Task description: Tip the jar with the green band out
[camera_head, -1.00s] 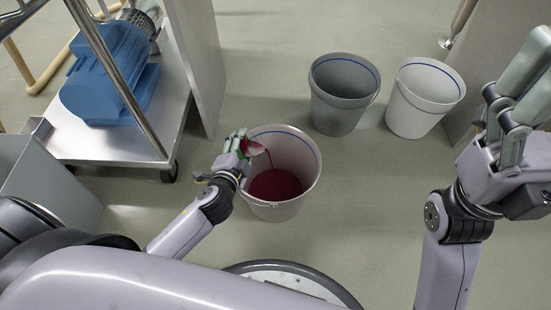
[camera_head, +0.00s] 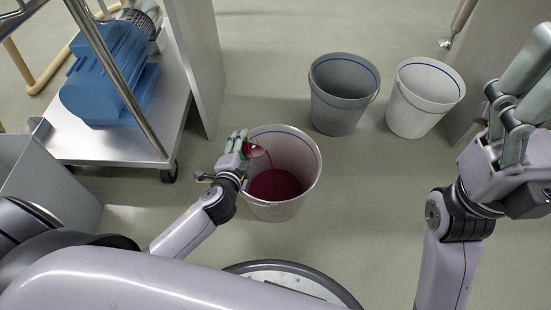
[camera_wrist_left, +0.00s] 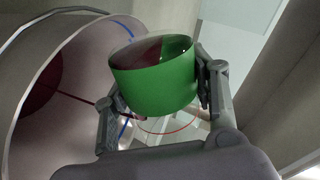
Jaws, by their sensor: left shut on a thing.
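My left gripper (camera_head: 244,149) is shut on the jar with the green band (camera_wrist_left: 153,88). It holds the jar tilted over the near white bucket (camera_head: 307,178), at the bucket's left rim. In the head view the jar (camera_head: 259,151) is mostly hidden by the fingers. A thin red stream (camera_head: 269,158) runs from its mouth into the bucket, where a dark red pool (camera_head: 275,185) lies. In the left wrist view the jar sits between both fingers, with some red showing inside. My right gripper (camera_head: 512,112) is raised at the right, open and empty.
A grey bucket (camera_head: 338,112) and another white bucket (camera_head: 412,116) stand further back, each with a blue line inside. A cart (camera_head: 110,145) with a blue motor (camera_head: 105,75) is at left, beside an upright panel (camera_head: 196,60). The floor right of the near bucket is clear.

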